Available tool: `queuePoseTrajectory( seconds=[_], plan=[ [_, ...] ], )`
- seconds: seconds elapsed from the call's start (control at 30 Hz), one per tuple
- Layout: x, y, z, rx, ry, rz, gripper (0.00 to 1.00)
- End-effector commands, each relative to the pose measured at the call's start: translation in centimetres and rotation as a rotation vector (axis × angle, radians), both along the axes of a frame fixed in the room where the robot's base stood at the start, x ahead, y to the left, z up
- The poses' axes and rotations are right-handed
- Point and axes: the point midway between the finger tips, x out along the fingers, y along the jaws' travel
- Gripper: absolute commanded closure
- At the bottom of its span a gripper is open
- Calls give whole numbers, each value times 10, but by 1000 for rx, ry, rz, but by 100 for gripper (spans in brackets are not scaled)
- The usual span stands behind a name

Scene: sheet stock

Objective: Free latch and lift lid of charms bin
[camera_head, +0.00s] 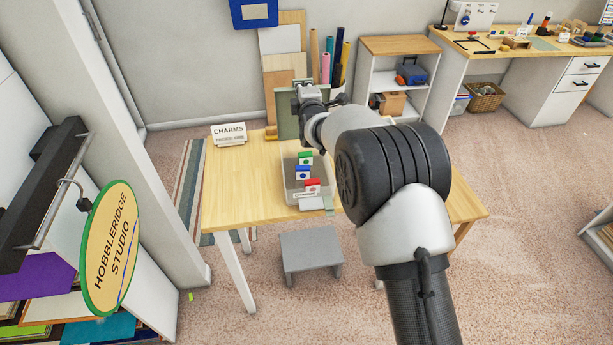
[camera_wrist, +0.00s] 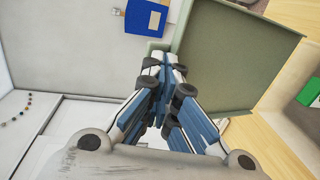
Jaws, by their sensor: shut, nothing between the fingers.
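The charms bin (camera_head: 287,183) is a clear, pale box on the wooden table, with a label on its front. Its top is open, and green, blue and red blocks show inside. Its grey-green lid (camera_head: 287,128) stands raised at the back of the bin, partly hidden by my arm. The lid fills the upper right of the wrist view (camera_wrist: 235,60) as a shallow tray with a rim. My gripper (camera_head: 306,92) is shut and empty at the lid's upper edge. Its fingertips (camera_wrist: 166,64) overlap that edge; I cannot tell whether they touch. I cannot make out the latch clearly.
A CHARMS sign (camera_head: 229,135) stands at the table's back left. Upright rolls (camera_head: 325,62) and boards stand behind the table. A grey stool (camera_head: 311,255) sits in front. The table (camera_head: 240,190) is clear left of the bin.

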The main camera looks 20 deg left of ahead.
Motion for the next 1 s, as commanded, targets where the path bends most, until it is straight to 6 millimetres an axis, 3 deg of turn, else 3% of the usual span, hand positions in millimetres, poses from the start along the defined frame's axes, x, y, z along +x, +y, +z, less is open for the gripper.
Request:
queuePoseTrajectory(
  seconds=[1.0],
  plan=[
    [50, 27, 11, 1, 0, 0, 100]
  ],
)
